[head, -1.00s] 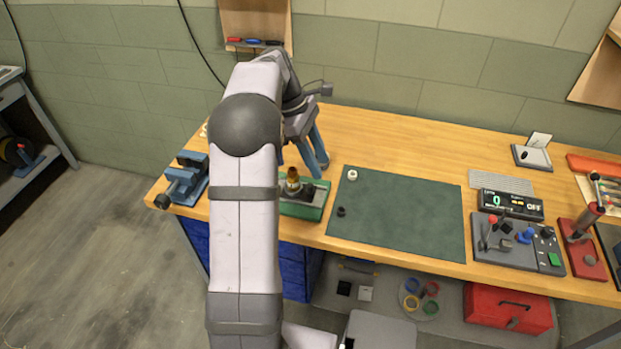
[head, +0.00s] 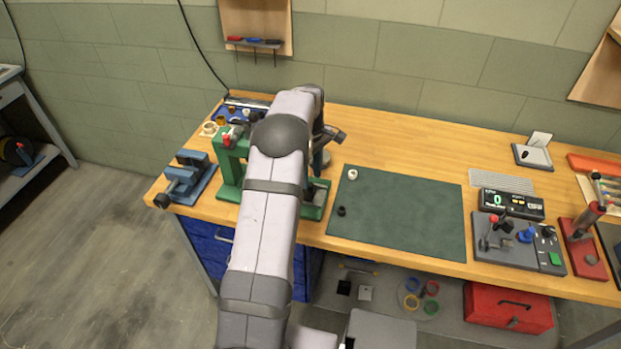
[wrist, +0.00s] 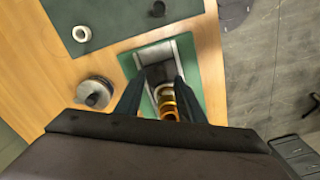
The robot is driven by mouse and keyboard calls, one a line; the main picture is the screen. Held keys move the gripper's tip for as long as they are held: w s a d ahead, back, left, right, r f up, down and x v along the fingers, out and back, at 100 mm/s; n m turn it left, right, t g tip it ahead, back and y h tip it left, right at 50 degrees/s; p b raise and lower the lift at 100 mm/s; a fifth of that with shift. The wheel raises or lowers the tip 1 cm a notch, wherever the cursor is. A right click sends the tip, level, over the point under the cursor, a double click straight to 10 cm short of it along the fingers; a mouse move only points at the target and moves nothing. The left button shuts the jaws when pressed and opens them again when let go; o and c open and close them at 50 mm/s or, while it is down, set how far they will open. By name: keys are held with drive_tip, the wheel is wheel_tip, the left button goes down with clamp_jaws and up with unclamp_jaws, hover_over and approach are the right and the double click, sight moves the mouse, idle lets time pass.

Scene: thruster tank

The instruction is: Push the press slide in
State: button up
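The green press (head: 232,165) with a red part on top stands left of my arm in the head view. Its green base (head: 316,203) shows at the arm's right side, and the base also shows in the wrist view (wrist: 208,85). A grey track and the dark slide block (wrist: 158,73) lie on that base. A brass-coloured cylinder (wrist: 168,108) shows between my fingers in the wrist view. My gripper (wrist: 159,80) has its two dark fingers apart, over the slide area. Whether they touch the slide is not clear. The arm hides the fingers in the head view.
A blue vise (head: 187,178) stands at the bench's left end. A round metal piece with a dark knob (wrist: 95,93) sits near my gripper. The green mat (head: 400,215) is mostly clear, with a white ring (head: 352,174) and a small black part (head: 342,211).

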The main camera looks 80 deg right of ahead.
sight(311, 185)
drive_tip(key=shift+f+p, duration=0.4)
drive_tip(key=shift+f, duration=1.1)
clamp_jaws()
drive_tip(key=w, duration=0.8)
drive_tip(key=shift+w, duration=0.2)
drive_tip(key=shift+r, duration=0.1)
unclamp_jaws()
drive_tip(key=shift+s, duration=0.2)
